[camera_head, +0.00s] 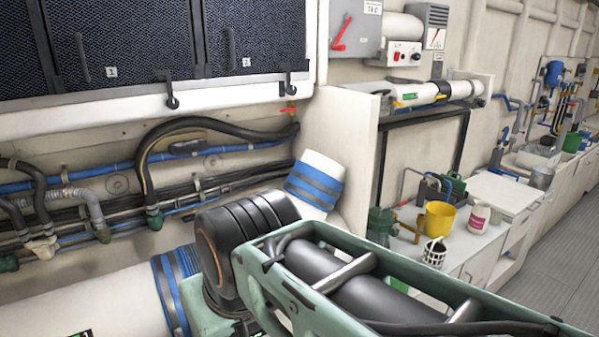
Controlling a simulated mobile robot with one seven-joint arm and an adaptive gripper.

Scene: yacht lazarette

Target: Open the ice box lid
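No ice box can be told for certain. A pale flat panel (505,191) lies closed and level on the white counter at the right, and it may be the ice box lid. No raised lid shows there. My green arm link with a dark joint crosses the lower middle of the view, and it hides part of the near counter. My gripper is not in view, so its state and its distance from the panel do not show.
Pipes and hoses (200,140) line the left wall. The grey floor (565,235) at the right is clear.

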